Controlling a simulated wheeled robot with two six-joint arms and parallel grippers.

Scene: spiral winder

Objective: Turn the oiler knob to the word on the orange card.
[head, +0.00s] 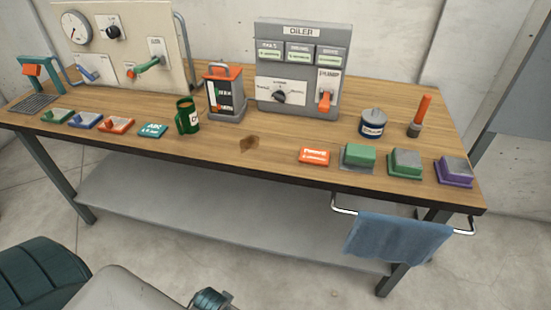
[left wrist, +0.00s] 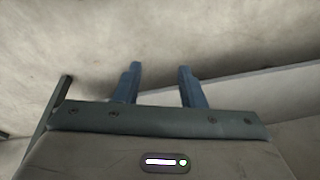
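The oiler (head: 292,70) is a grey upright box at the back middle of the bench. Its black knob (head: 280,97) sits on a white dial plate (head: 304,93) with small words around it, too small to read surely; where its pointer aims is unclear. The orange card (head: 314,157) lies flat near the bench's front edge, its white word too small to read. My left gripper (left wrist: 160,75) shows in the left wrist view, its two blue fingers apart with nothing between them, away from the bench. My right gripper is not in view.
Coloured blocks line the front right. Bare wood lies before the oiler, with a brown stain (head: 249,144).

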